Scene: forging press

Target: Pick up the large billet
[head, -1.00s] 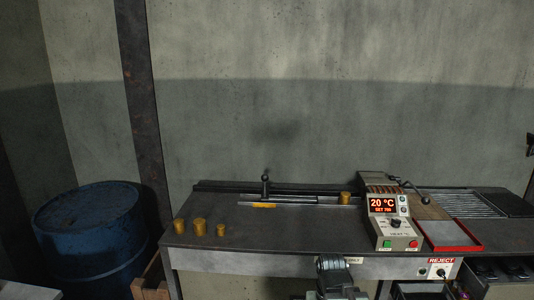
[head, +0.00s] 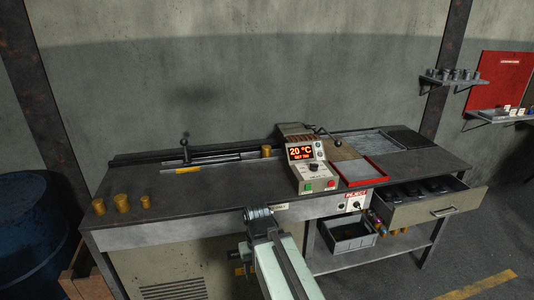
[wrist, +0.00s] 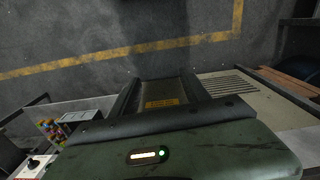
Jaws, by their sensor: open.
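Three brass-coloured billets stand upright on the left end of the bench in the head view. The middle one (head: 122,203) looks the widest and is the large billet. A shorter billet (head: 99,206) stands to its left and a small one (head: 146,202) to its right. Another billet (head: 266,151) sits at the right end of the rail, beside the heater. My arm reaches up from the bottom of the head view, to the right of the three billets. No billet shows in the wrist view.
The heater control box (head: 306,167) reads 20 °C. A red-rimmed tray (head: 383,173) lies to its right. An open drawer (head: 437,208) juts out at the bench's right end. A blue drum (head: 32,225) stands at left. The wrist view shows floor with a yellow line (wrist: 130,54).

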